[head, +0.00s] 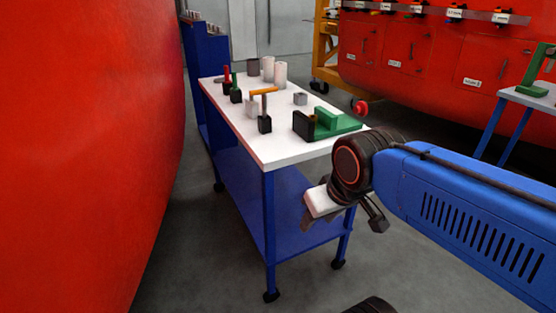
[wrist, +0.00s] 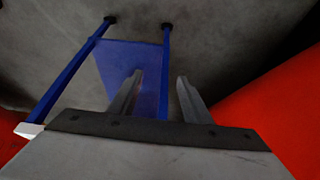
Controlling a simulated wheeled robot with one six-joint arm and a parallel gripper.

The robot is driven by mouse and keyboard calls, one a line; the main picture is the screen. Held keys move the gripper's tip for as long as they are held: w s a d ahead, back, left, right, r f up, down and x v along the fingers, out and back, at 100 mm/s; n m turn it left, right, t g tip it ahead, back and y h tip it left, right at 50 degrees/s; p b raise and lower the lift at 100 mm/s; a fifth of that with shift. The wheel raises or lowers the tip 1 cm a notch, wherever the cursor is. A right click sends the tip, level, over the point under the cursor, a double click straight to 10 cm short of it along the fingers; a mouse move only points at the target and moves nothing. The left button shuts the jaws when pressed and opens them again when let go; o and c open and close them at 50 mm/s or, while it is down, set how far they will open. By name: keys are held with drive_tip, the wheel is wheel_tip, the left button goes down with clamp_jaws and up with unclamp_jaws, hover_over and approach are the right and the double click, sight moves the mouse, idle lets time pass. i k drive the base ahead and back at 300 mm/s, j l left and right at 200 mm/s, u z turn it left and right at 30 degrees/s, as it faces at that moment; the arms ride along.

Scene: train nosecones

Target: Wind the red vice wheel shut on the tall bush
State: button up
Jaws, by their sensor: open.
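A green vice (head: 340,124) with a dark end block is at the near right corner of the white-topped trolley. Its red wheel (head: 360,107) sticks out at the right. I cannot tell whether anything sits between its jaws. Several pale cylinders, among them a tall white one (head: 280,73), stand upright at the back of the trolley; I cannot tell which is the tall bush. My gripper (head: 318,222) is low in front of the trolley, below and apart from the vice. In the wrist view my gripper (wrist: 160,76) is open and empty, its fingers pointing past the trolley's lower shelf.
The trolley top (head: 284,152) also holds a small grey block (head: 300,98), an orange-handled mallet (head: 264,108) and red and green handled tools. A large red shell (head: 80,150) fills the left. Another table (head: 530,96) stands at right. Grey floor lies between.

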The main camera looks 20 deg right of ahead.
sight(360, 109)
drive_tip(key=l+u, duration=0.15)
drive_tip(key=l, duration=0.4)
drive_tip(key=l+u, duration=0.1)
drive_tip(key=l, duration=0.45)
drive_tip(key=l+u, duration=0.15)
drive_tip(key=l, duration=0.4)
drive_tip(key=l+u, duration=0.15)
drive_tip(key=l, duration=0.4)
drive_tip(key=k+l+u, duration=0.1)
drive_tip(key=l, duration=0.4)
drive_tip(key=k+l+u, duration=0.15)
drive_tip(key=l, duration=0.4)
drive_tip(key=k+l+u, duration=0.15)
drive_tip(key=l, duration=0.35)
drive_tip(key=k+l+u, duration=0.1)
drive_tip(key=l, duration=0.4)
